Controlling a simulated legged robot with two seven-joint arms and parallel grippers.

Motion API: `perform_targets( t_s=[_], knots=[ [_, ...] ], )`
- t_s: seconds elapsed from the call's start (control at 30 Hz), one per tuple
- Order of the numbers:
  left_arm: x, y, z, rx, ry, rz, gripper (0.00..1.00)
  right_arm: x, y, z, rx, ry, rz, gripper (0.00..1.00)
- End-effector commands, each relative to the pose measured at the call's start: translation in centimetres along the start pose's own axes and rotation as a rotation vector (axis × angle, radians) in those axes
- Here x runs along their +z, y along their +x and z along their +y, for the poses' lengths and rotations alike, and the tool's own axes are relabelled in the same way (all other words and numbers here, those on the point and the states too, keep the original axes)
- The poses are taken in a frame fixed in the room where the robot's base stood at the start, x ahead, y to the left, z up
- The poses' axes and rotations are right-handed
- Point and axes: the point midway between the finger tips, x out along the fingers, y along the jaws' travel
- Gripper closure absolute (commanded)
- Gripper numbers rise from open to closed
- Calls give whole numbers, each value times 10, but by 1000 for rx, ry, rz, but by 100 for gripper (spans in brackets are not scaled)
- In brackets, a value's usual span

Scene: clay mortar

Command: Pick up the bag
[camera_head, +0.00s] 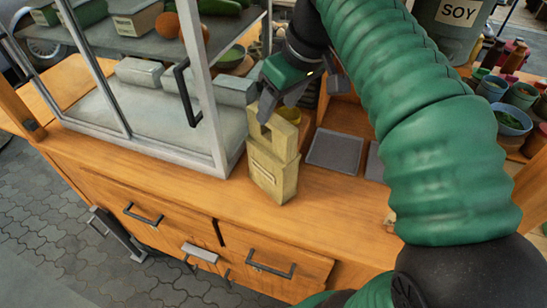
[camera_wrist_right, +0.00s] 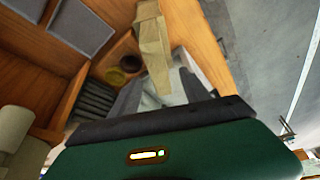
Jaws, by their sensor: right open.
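The bag (camera_head: 272,172) is pale yellow-tan, with a cut-out handle at its top and a small label on its front. It stands upright on the wooden counter, beside the glass case's right corner. My right gripper (camera_head: 280,102) is open just above the bag's top. In the right wrist view the bag (camera_wrist_right: 151,45) extends toward my open right gripper (camera_wrist_right: 158,98), its near end showing between the two fingers. I cannot tell whether a finger touches it. My left gripper is not in view.
A glass display case (camera_head: 222,135) with vegetables stands directly left of the bag. Grey trays (camera_head: 334,149) lie on the counter to the right. Sauce bowls (camera_head: 511,122) and a soy container (camera_head: 452,20) stand farther right. Drawers with dark handles (camera_head: 270,266) are below the counter edge.

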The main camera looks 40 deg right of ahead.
Motion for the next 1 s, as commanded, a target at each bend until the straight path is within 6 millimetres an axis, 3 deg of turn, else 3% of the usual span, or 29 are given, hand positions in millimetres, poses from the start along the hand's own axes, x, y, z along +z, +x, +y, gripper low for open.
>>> perform_targets(
  t_s=[0.03, 0.13, 0.37, 0.6, 0.8, 1.0],
  knots=[
    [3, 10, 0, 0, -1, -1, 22, 3, 17, 0, -2, 1, -3, 45],
    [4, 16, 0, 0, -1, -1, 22, 2, 39, 3, -4, 2, -4, 45],
    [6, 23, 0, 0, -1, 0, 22, 1, 64, 10, -10, 4, -4, 45],
    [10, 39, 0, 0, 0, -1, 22, 0, 103, 13, -7, 3, -2, 45],
    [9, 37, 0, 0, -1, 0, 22, -1, 102, 11, -5, 2, -1, 45],
    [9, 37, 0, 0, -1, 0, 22, -1, 102, 13, -6, 3, -1, 70]
  ],
)
